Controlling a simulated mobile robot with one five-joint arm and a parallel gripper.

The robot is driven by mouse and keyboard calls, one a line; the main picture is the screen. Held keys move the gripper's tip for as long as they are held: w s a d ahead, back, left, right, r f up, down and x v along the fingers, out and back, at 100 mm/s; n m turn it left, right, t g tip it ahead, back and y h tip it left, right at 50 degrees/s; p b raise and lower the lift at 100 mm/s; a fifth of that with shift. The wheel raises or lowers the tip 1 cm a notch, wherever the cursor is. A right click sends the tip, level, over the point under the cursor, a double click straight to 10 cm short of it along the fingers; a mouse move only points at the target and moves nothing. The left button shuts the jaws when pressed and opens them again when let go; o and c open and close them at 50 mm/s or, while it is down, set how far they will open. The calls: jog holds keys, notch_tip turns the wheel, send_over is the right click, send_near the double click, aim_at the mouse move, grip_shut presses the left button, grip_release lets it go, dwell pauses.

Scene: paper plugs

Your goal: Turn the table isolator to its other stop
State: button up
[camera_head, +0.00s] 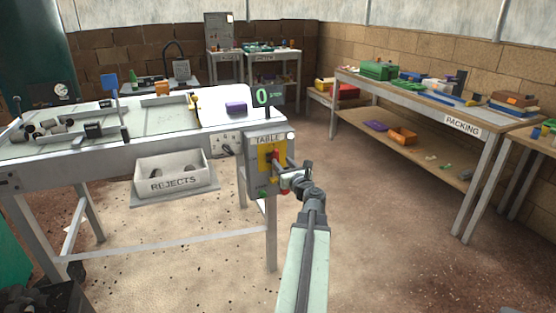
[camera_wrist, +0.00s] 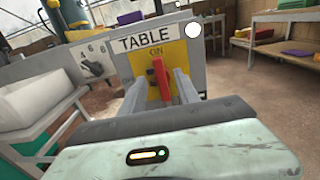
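The table isolator (camera_head: 256,150) is a grey box labelled TABLE on the front corner of the bench. It has a yellow plate and a red handle (camera_wrist: 160,76). In the wrist view the handle stands nearly upright, its top end leaning slightly left, just under the word ON. My gripper (camera_wrist: 162,78) faces the plate with one finger on each side of the handle. Gaps show between the fingers and the handle, so it is open. In the head view my gripper (camera_head: 284,172) is at the box's right side and partly covers the handle.
The bench (camera_head: 150,150) stands left, with a REJECTS bin (camera_head: 172,174) under its front edge. A switch panel (camera_wrist: 92,62) is left of the isolator. A packing table (camera_head: 420,97) is at the right. Open floor (camera_head: 375,220) lies between.

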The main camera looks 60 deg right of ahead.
aim_at(277, 157)
jog(key=x, duration=0.5)
jog(key=shift+w+d, duration=0.15)
jog(key=shift+w, duration=0.05)
grip_shut()
jog(key=shift+n, duration=0.3)
jog(key=n, duration=0.2)
jog(key=a+n, duration=0.1)
jog(key=n, duration=0.2)
jog(key=w+n, duration=0.1)
jog(key=n, duration=0.2)
jog(key=shift+a+f+b, duration=0.2)
jog(key=shift+f+b, duration=0.2)
jog(key=shift+w+a+f+n+b, duration=0.1)
jog(key=shift+f+n+b, duration=0.15)
jog(key=shift+n, duration=1.3)
jog(key=shift+a+f+n+b, duration=0.1)
jog(key=shift+f+n+b, duration=0.15)
jog(key=shift+n, duration=1.25)
jog(key=shift+w+a+f+n+b, duration=0.1)
jog(key=shift+f+n+b, duration=0.15)
jog(key=shift+n, duration=1.3)
